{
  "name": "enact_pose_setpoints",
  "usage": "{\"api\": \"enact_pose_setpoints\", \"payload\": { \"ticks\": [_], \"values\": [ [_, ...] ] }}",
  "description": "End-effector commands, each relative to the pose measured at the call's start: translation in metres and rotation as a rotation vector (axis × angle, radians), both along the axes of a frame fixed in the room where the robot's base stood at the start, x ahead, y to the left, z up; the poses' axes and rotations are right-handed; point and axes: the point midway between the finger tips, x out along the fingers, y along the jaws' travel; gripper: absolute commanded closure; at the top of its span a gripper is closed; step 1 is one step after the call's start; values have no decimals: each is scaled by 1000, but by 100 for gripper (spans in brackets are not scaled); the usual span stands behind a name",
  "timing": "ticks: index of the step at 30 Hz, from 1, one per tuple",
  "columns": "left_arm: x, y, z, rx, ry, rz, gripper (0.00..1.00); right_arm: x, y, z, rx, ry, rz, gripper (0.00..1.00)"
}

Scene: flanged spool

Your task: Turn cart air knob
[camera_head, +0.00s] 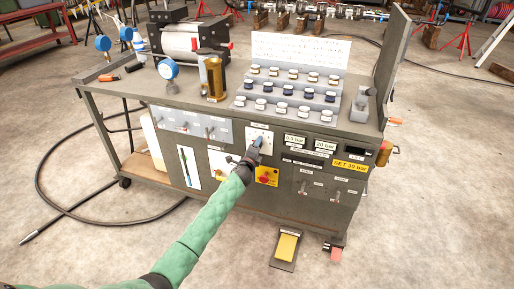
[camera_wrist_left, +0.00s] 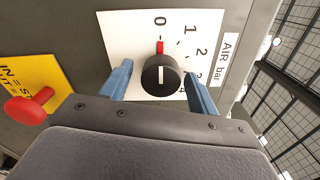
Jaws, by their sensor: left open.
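The air knob (camera_wrist_left: 162,74) is round and black with a white line and a red mark. It sits on a white dial plate (camera_wrist_left: 112,22) labelled "AIR bar" on the cart's front. The red mark points at about the 0. My left gripper (camera_wrist_left: 157,70) is open, with one blue finger on each side of the knob; I cannot tell whether either touches it. In the head view my left gripper (camera_head: 257,142) is at the dial plate (camera_head: 267,133), and the knob is hidden there. My right gripper is not in view.
A yellow panel (camera_head: 267,171) with a red knob (camera_wrist_left: 30,107) is close to my left gripper. The grey cart (camera_head: 150,108) carries a tiered rack of small jars (camera_head: 285,105), gauges (camera_head: 168,69) and a motor-like unit (camera_head: 180,43). A yellow pedal (camera_head: 286,247) stands on the floor.

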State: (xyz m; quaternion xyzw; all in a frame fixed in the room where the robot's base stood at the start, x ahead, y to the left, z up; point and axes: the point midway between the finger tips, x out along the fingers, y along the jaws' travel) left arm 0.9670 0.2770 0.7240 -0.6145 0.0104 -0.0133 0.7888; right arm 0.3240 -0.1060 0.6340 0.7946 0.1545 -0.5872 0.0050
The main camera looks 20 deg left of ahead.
Motion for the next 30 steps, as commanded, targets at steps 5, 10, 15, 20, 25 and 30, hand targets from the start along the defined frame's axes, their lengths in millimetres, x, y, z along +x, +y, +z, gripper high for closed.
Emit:
{"api": "enact_pose_setpoints", "payload": {
  "ticks": [5,10,15,20,25,30],
  "values": [
    [-25,1,-2,1,1,-2,40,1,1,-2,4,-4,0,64],
    [-49,2,-2,1,2,0,40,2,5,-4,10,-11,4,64],
    [-66,3,-1,0,1,0,40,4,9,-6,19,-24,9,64],
    [-72,4,-1,0,2,1,40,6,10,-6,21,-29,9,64],
    [-72,3,-1,-1,2,1,40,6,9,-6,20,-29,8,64],
    [-72,3,-1,-1,2,1,40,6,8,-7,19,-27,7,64]
  ]
}}
